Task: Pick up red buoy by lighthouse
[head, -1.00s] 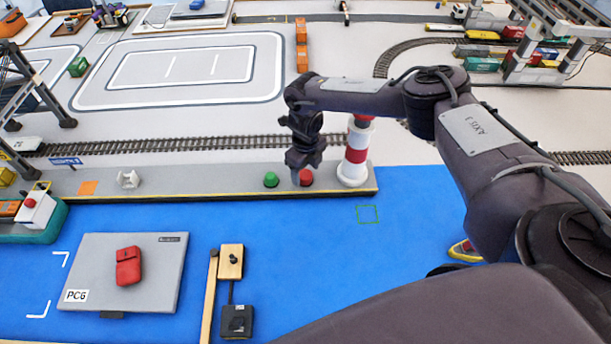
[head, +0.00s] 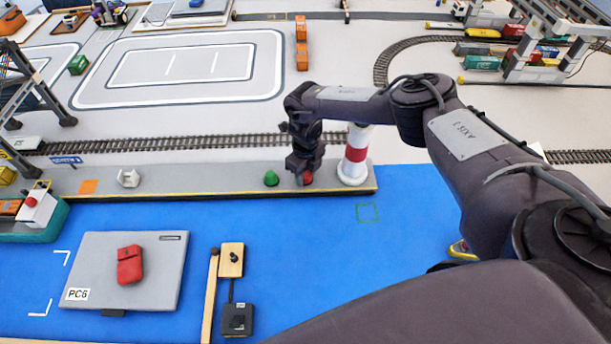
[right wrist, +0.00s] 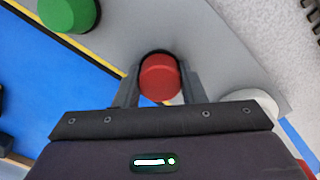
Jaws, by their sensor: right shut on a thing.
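The red buoy (head: 308,178) stands on the grey quay strip, just left of the red-and-white lighthouse (head: 355,156). My right gripper (head: 302,176) points down over the buoy and hides part of it. In the right wrist view the red buoy (right wrist: 160,77) sits between the two fingers of my right gripper (right wrist: 158,88), which are shut on it. The buoy appears to be still at the quay's surface. My left gripper is not in view.
A green buoy (head: 271,178) stands close to the left on the quay (head: 210,184); it also shows in the right wrist view (right wrist: 68,12). Blue water (head: 300,235) with a small green square outline (head: 367,213) lies in front. Rails (head: 200,143) run behind.

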